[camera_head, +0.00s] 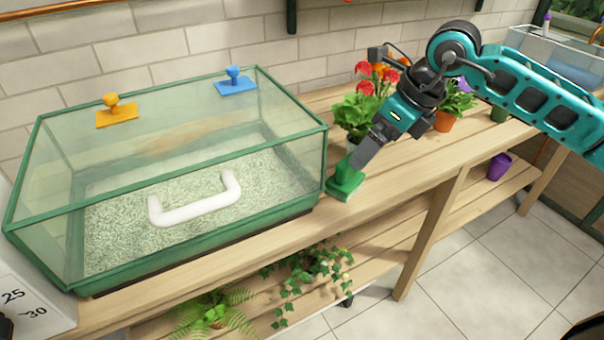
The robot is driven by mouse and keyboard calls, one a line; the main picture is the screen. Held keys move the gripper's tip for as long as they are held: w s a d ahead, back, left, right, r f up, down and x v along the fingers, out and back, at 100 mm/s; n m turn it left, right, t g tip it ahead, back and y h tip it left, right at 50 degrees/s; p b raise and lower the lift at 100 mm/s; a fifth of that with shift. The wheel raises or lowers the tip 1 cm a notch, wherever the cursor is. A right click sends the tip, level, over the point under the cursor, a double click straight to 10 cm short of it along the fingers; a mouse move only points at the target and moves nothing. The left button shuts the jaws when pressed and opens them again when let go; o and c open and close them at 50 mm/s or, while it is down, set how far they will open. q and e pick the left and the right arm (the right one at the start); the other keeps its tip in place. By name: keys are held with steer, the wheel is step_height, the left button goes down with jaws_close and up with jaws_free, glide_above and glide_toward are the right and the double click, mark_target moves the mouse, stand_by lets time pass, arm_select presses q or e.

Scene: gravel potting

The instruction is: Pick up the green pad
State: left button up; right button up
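The green pad (345,185) sits on the wooden bench, close to the right front corner of the glass tank. My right gripper (356,165) reaches down to it from the upper right, with its fingertips at the top of the pad. The fingers hide the upper part of the pad. I cannot tell whether they are open or shut on it, or whether they touch it. The pad appears to rest on the bench. My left gripper is not in view.
The glass tank (318,134) with a green frame holds gravel and has a white handle (190,212). An orange pad (115,116) and a blue pad (235,84) are on it. Potted red flowers (365,105) stand behind my gripper. Bare bench (385,190) lies to the right.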

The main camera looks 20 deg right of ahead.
mark_target(346, 175)
steer(key=shift+h, duration=0.3)
steer(key=x, duration=0.6)
steer(key=shift+w+d+f+b, duration=0.2)
steer(key=shift+w+d+b, duration=0.05)
steer(key=shift+w+b, duration=0.15)
steer(key=shift+a+x, duration=0.2)
steer(key=shift+x, duration=2.85)
steer(key=shift+w+r, duration=0.2)
steer(key=shift+c, duration=0.2)
steer(key=c, duration=0.8)
steer(key=shift+c, duration=0.2)
steer(key=shift+r, duration=0.1)
